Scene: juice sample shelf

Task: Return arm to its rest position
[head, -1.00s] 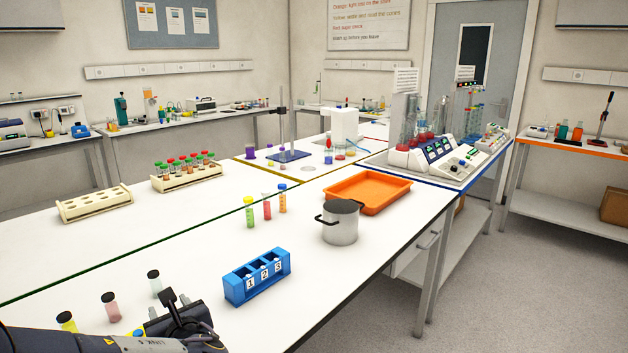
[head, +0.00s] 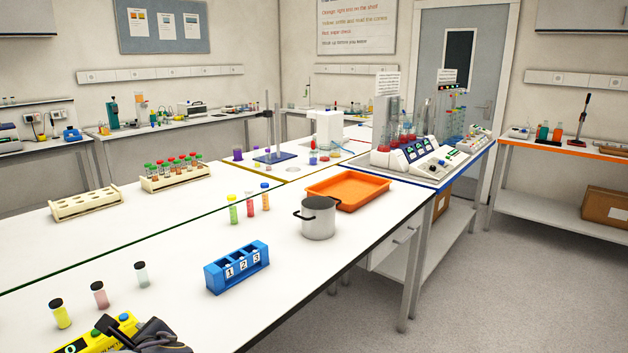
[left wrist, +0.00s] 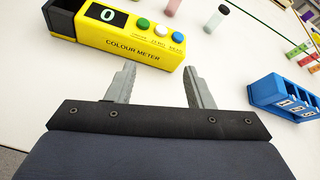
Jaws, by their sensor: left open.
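My left gripper (left wrist: 158,72) is open in the left wrist view, with nothing between its two grey fingers. Its fingertips show just in front of the yellow colour meter (left wrist: 125,35), apart sideways from the blue numbered rack (left wrist: 285,95). In the head view only a dark part of my left arm (head: 162,337) shows at the bottom edge, beside the colour meter (head: 95,338); the fingers cannot be made out there. My right gripper is in neither view.
Three black-capped vials, yellow (head: 60,314), pink (head: 100,295) and pale (head: 142,274), stand behind the meter. The blue rack (head: 237,268) is right of them. A metal pot (head: 318,218) and orange tray (head: 347,190) stand farther back. Bare table lies between.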

